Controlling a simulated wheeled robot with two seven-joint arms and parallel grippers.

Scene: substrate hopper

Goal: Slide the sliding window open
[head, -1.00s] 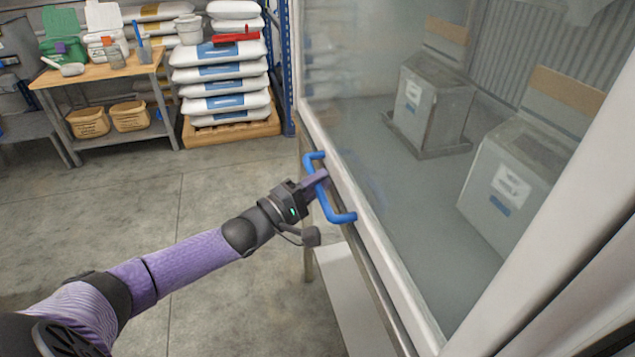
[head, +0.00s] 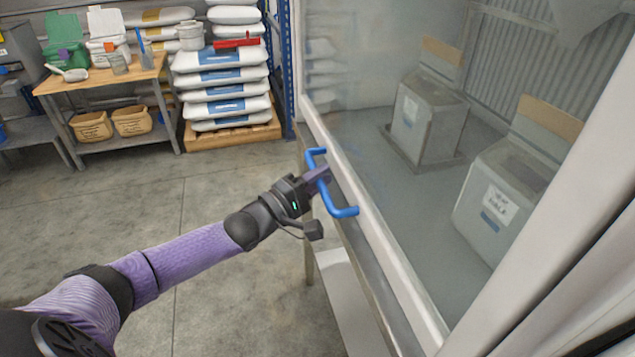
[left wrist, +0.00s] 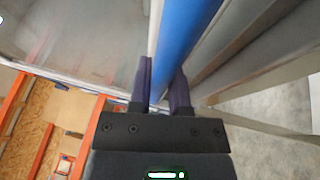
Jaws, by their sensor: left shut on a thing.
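The sliding window (head: 385,120) is a large clear pane in a white frame, at the right of the head view. A blue bar handle (head: 341,211) is fixed on its lower left frame edge. My left gripper (head: 322,176) is shut on the handle's middle bar. In the left wrist view the two dark purple fingers (left wrist: 163,85) stand on either side of the blue handle (left wrist: 182,38). The fingertips hide part of the bar. My right gripper is not in view.
Behind the pane stand two grey bins (head: 428,115). Stacked white sacks (head: 222,80) on a wooden pallet and a workbench (head: 105,75) are at the back left. A metal rail (head: 365,270) runs below the window. The concrete floor at left is clear.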

